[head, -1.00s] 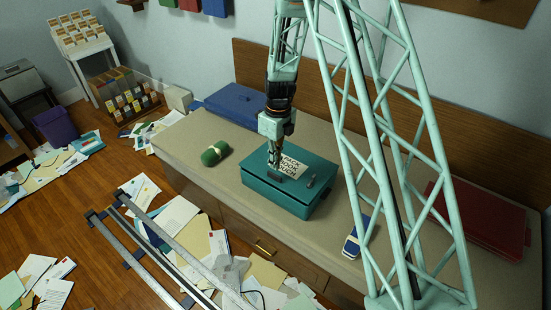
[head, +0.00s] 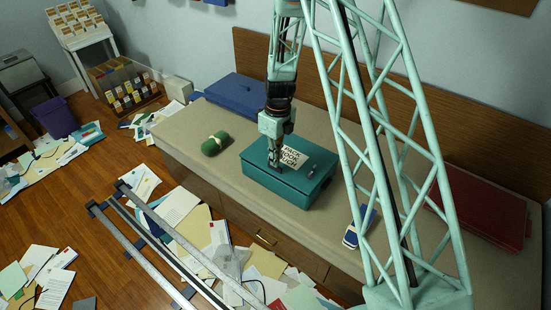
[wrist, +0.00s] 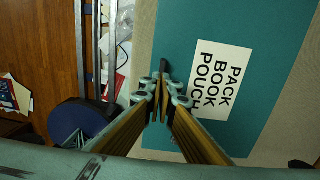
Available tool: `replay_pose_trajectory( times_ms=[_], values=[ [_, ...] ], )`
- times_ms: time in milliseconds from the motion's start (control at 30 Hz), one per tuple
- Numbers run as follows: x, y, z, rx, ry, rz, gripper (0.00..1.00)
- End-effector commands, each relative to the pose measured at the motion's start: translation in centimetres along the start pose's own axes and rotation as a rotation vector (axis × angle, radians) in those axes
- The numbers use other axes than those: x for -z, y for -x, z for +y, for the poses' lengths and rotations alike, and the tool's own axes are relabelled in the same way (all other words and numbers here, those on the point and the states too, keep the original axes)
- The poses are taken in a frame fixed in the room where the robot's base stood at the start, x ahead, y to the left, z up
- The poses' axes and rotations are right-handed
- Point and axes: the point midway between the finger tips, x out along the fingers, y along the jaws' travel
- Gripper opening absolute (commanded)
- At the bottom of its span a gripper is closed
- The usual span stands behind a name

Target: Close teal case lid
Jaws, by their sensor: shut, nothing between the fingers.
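The teal case (head: 300,187) sits on the beige bench top, and its lid lies flat across the top. A white label reading "PACK BOOK POUCH" (head: 294,157) is on the lid; it also shows in the wrist view (wrist: 217,82). My gripper (head: 275,165) points down over the front left part of the lid, left of the label. In the wrist view its fingertips (wrist: 163,88) are together with nothing between them, over the lid near its edge. I cannot tell whether they touch it. A small dark piece (head: 311,168) shows right of the label.
A green roll (head: 215,143) lies left of the case and a blue case (head: 236,92) behind it. A blue and white item (head: 357,227) and a red case (head: 482,212) are to the right. Papers (head: 205,215) litter the floor around the metal rails.

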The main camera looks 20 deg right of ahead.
Motion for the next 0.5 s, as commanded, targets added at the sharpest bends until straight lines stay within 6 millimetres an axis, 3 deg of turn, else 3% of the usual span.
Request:
replay_pose_trajectory(
  times_ms=[133, 500],
  values=[
    [0.0, -1.04, 0.26, 0.0, 0.0, 0.0, 0.0],
    [-0.02, -0.75, 0.2, 0.001, 0.0, -0.001, 0.0]
  ],
)
